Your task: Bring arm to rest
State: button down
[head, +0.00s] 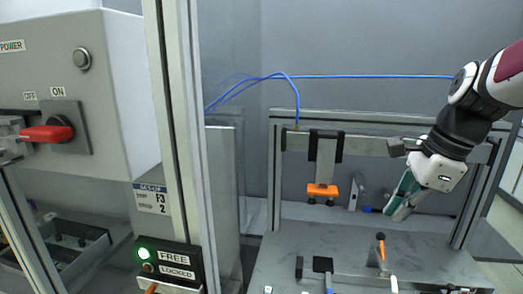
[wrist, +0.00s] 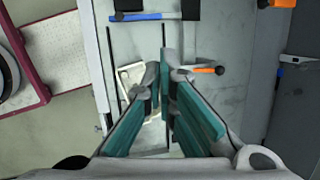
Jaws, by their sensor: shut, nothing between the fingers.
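My gripper (head: 394,212) hangs at the right of the head view, with its teal fingers pointing down and left above the grey work table (head: 282,262). The arm comes in from the upper right. In the wrist view my gripper (wrist: 161,70) has its fingertips together with nothing held between them. It is clear of the orange-tipped lever (head: 381,244), which stands on the table below it; an orange-handled piece (wrist: 205,70) shows just right of the fingertips in the wrist view.
A metal frame with a crossbar (head: 365,146) stands behind my gripper and carries an orange-footed clamp (head: 323,189). Blue hoses (head: 350,76) run above. A power box with a red switch (head: 46,133) and a lit FREE/LOCKED panel (head: 168,262) stand left.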

jog(key=s+a+n+t+h, duration=0.1)
jog(key=s+a+n, duration=0.2)
jog(key=s+n, duration=0.5)
jog(key=s+a+n+t+h, duration=0.1)
jog(key=s+a+n, duration=0.3)
jog(key=s+n, duration=0.5)
jog(key=n, duration=0.3)
jog(key=shift+f+n+t, duration=0.2)
jog(key=shift+n+t, duration=0.1)
jog(key=shift+n, duration=0.1)
